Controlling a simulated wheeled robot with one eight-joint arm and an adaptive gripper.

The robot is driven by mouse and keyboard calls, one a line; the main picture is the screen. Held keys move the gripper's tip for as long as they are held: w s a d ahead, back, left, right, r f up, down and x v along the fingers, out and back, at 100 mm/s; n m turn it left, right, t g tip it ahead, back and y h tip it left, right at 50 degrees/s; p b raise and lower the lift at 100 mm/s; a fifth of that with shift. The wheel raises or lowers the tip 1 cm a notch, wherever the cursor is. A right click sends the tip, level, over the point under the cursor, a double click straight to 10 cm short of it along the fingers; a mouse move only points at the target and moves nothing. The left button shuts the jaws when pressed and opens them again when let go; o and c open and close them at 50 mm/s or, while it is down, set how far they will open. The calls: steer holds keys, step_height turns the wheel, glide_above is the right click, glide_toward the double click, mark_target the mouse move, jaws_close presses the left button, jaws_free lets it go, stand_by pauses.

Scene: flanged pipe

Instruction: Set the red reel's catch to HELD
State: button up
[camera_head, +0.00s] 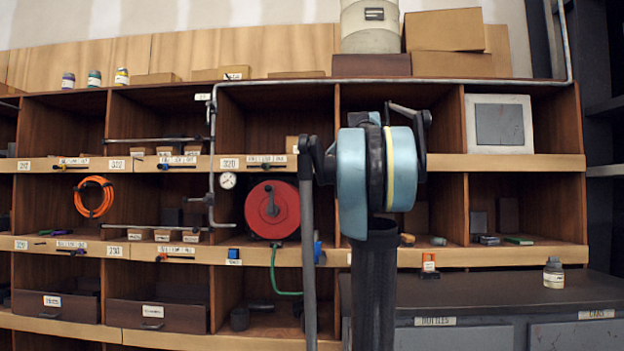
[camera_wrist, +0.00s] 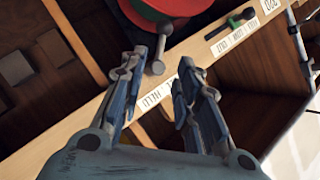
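A label strip (camera_wrist: 235,31) with a green-handled lever (camera_wrist: 234,19) is farther right on the shelf edge in the wrist view. A grey pipe (camera_head: 211,150) with a gauge (camera_head: 228,180) runs left of the reel. A green hose (camera_head: 275,275) hangs below it.

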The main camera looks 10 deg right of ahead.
mark_target(313, 173)
steer(key=x, duration=1.1)
steer(key=shift+w+a+f, duration=0.15)
steer(key=shift+w+a, duration=0.05)
jaws_close()
